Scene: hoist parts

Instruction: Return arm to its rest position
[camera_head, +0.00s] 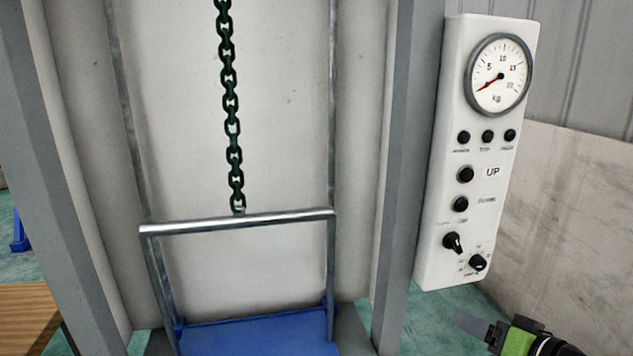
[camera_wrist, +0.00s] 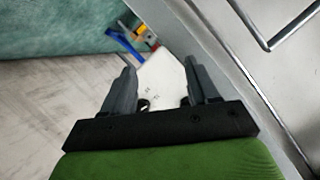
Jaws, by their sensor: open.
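My gripper (camera_head: 478,329) shows at the lower right of the head view, low and below the white control panel (camera_head: 478,150). In the wrist view my gripper (camera_wrist: 160,90) has its two grey fingers spread wide apart. Nothing is held between them. The lower part of the control panel (camera_wrist: 162,80) shows beyond and between the fingers, apart from them. My green wrist body fills the bottom of the wrist view. Most of my arm is out of the head view.
A hoist platform (camera_head: 255,335) with a blue deck and metal handle frame (camera_head: 240,222) hangs on a dark green chain (camera_head: 230,100) between grey posts (camera_head: 400,170). The panel's dial needle points near the low end. A wooden surface (camera_head: 25,315) is at lower left. Green floor shows below the panel.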

